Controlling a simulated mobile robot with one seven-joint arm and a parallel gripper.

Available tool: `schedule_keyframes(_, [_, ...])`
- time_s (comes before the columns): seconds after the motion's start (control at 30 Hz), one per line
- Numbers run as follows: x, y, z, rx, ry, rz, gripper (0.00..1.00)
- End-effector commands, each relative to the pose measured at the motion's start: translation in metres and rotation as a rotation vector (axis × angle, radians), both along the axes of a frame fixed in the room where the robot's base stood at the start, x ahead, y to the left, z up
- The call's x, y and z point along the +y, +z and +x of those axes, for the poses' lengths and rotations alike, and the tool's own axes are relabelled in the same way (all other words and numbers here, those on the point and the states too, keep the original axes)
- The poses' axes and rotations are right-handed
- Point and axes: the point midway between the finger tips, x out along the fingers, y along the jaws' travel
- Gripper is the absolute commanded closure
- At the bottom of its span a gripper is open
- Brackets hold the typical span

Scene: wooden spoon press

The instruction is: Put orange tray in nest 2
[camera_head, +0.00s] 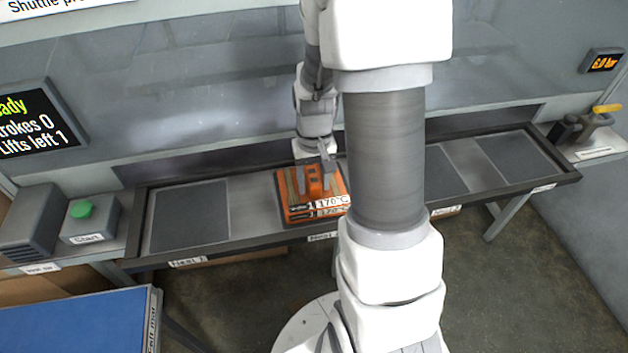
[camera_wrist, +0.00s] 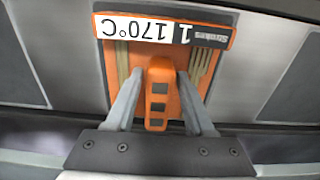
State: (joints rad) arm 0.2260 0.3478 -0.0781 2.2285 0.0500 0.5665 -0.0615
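The orange tray (camera_head: 285,212) sits at the middle of the dark bench, over a grey section. Its front label reads 170°C, and the tray shows upside down in the wrist view (camera_wrist: 180,95). Wooden strips lie on both sides of its raised orange handle (camera_wrist: 160,75). My gripper (camera_head: 315,188) is down at the tray, one finger on each side of the handle.
More dark pads lie right of my arm, including a bare one (camera_head: 516,155) at the far right. A green start button (camera_head: 81,209) and a blue-topped surface (camera_head: 75,322) stand at left. A yellow-handled valve (camera_head: 606,108) is at right. A pale panel rises behind the bench.

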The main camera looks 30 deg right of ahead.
Motion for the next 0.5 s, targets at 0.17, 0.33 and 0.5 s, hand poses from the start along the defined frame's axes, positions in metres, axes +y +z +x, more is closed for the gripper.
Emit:
schedule_keyframes(0.17, [0.000,0.000,0.000,0.000,0.000,0.000,0.33])
schedule_keyframes(0.33, [0.000,0.001,0.000,0.000,0.000,0.000,0.33])
schedule_keyframes(0.5, [0.000,0.014,0.001,-0.003,0.000,-0.001,0.33])
